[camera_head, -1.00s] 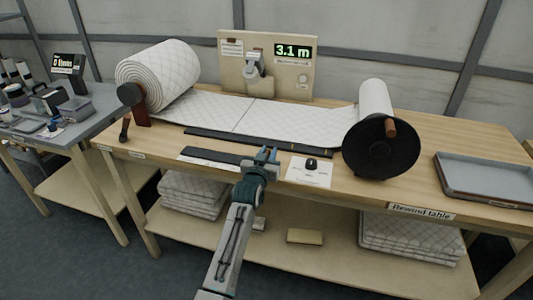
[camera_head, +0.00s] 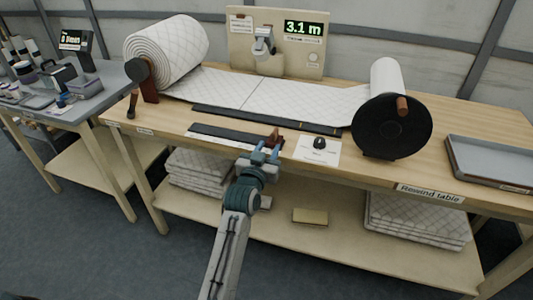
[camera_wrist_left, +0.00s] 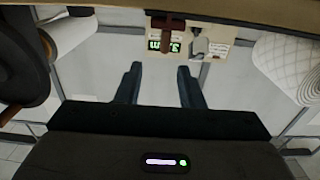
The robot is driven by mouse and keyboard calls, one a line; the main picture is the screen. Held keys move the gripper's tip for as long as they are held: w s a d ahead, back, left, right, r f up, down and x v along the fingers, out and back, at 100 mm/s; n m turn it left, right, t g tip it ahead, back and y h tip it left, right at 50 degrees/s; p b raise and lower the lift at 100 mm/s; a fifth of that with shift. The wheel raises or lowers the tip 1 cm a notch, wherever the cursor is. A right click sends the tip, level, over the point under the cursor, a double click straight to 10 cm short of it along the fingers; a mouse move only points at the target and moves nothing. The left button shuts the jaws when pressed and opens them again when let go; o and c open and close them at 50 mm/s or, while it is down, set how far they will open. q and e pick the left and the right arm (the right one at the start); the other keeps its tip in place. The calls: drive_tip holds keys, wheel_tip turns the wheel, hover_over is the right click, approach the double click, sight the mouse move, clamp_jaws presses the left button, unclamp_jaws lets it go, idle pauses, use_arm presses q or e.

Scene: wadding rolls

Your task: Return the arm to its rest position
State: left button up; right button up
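My left gripper (camera_head: 264,153) is at the front edge of the rewind table, its arm coming up from the bottom. In the left wrist view, which is upside down, the two fingers of the left gripper (camera_wrist_left: 157,86) stand apart with nothing between them. A small reddish-brown upright piece (camera_head: 273,137) stands on the table just beyond the fingertips. The same brown piece (camera_wrist_left: 165,36) shows ahead of the fingers in the wrist view, apart from them. My right gripper is not in view.
The rewind table (camera_head: 465,127) carries a large quilted roll (camera_head: 165,50), a flat wadding strip (camera_head: 240,92), a black disc (camera_head: 390,128) with a crank, a white card (camera_head: 316,151) and a grey tray (camera_head: 490,160). The display board (camera_head: 275,65) reads 3.1 m. Floor in front is clear.

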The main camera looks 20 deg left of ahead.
use_arm(q)
drive_tip(key=shift+s, duration=0.5)
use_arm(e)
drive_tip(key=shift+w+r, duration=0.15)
